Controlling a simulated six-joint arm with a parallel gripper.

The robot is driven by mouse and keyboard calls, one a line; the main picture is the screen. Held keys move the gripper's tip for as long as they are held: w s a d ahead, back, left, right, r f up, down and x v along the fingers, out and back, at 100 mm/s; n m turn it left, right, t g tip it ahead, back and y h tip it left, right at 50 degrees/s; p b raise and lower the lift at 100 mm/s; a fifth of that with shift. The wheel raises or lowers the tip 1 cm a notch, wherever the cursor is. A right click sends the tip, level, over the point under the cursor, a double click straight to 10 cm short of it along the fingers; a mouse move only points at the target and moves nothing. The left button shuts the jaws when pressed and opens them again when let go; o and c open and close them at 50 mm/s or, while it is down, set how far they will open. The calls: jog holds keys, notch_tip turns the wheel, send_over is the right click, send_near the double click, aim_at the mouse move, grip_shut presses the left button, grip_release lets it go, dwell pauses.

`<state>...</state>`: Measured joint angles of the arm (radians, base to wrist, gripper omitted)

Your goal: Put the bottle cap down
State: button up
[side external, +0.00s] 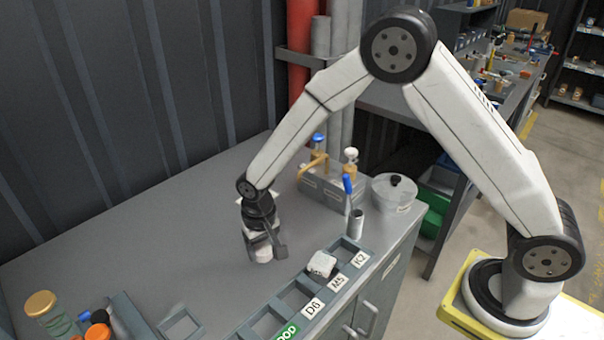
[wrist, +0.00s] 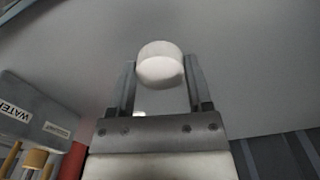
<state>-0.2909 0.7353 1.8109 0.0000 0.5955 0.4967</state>
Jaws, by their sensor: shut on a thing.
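The bottle cap (wrist: 160,64) is a small white round piece between my two fingers in the wrist view. My gripper (wrist: 159,82) is shut on it. In the side view the cap (side external: 263,254) shows under my gripper (side external: 265,249), low over the grey bench top (side external: 175,225). I cannot tell whether the cap touches the bench.
A row of labelled bins (side external: 300,295) runs along the front edge, with a white block (side external: 322,264) on it. A metal cup (side external: 356,223), a valve block (side external: 335,188) and a lidded clear pot (side external: 398,192) stand right. Jars (side external: 45,310) stand at left. The bench middle is clear.

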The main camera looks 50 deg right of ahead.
aim_at(263, 266)
jog(key=shift+w+f, duration=0.1)
jog(key=shift+f, duration=0.05)
jog(key=shift+w+a+f, duration=0.1)
jog(key=shift+w+f, duration=0.15)
jog(key=shift+f, duration=1.55)
jog(key=shift+f, duration=0.15)
jog(key=o, duration=1.2)
jog(key=shift+r, duration=0.2)
jog(key=shift+r, duration=6)
